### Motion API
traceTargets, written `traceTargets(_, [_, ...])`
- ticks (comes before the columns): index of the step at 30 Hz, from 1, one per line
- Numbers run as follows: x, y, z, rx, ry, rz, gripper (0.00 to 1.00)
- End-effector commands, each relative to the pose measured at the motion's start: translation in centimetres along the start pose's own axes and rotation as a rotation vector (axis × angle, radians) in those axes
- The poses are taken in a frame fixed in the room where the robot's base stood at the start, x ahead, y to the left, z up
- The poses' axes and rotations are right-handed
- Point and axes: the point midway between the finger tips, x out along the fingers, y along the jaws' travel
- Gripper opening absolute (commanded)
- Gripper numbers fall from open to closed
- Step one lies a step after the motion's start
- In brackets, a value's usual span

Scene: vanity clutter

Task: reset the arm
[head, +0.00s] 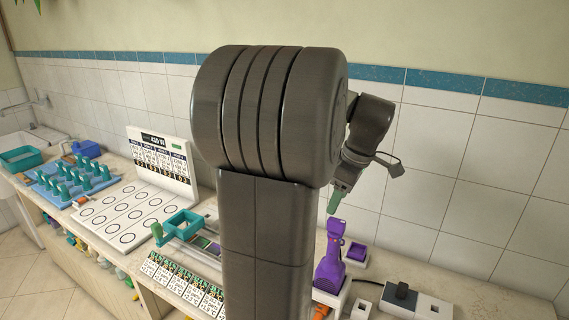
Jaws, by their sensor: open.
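My arm fills the middle of the head view, its thick dark upper links standing in front of the counter. My gripper (336,202) hangs at the arm's far end, right of the big link, with its green tip pointing down. It is open, and I see nothing held in it. It is above a purple upright tool (329,268) on the counter; a small gap seems to show between them, though depth is hard to judge. My arm hides the middle of the counter.
Left are a blue peg board (42,183), a white mat with circles (100,232), a display panel (185,190) and a teal tray (183,222). Right are a purple box (357,252), a black block (401,296) and a white block (434,309). The tiled wall (480,190) stands behind.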

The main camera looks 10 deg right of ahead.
Motion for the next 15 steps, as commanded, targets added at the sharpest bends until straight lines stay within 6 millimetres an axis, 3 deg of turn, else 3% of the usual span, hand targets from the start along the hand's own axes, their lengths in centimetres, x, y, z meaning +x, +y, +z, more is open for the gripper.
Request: traceTargets(15, [5.7,0.0,1.4,0.0,0.0,-0.001,0.58])
